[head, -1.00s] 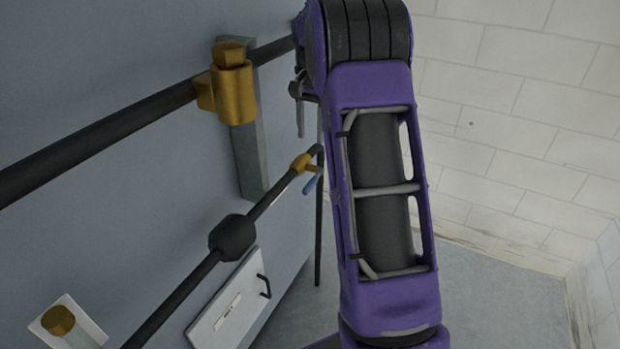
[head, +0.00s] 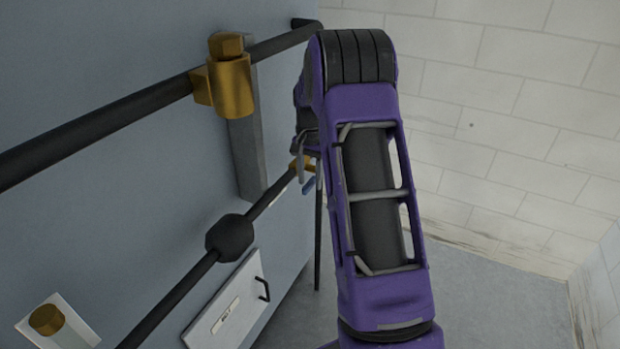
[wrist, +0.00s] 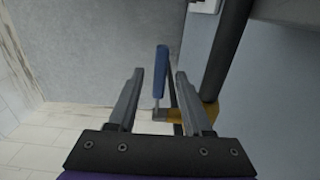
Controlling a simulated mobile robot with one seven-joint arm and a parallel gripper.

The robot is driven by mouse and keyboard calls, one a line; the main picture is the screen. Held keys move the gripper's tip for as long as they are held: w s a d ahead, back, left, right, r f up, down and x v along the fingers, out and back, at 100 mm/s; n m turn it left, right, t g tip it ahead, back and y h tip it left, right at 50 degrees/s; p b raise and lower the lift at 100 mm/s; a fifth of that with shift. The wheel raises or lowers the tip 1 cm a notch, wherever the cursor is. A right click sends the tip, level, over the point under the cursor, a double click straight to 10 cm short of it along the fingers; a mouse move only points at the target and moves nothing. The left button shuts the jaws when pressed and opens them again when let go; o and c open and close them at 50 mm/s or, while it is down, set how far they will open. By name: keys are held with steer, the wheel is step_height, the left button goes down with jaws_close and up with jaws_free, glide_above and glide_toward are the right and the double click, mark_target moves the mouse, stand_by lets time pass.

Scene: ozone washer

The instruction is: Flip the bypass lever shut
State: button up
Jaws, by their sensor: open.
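The bypass lever has a blue handle (wrist: 160,72), which shows between my gripper's fingers in the wrist view. My gripper (wrist: 160,76) is open, with a finger on each side of the handle and visible gaps on both sides. I cannot tell how deep the handle sits between the fingers.
A larger brass fitting (head: 231,78) with a long grey bar (head: 246,155) sits on the upper dark pipe (head: 100,128). The lower pipe has a black bulb (head: 230,236). A white labelled plate (head: 225,305) is below. A tiled wall (head: 520,110) stands right, with open floor before it.

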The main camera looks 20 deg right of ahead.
jaws_close()
stand_by(1.4)
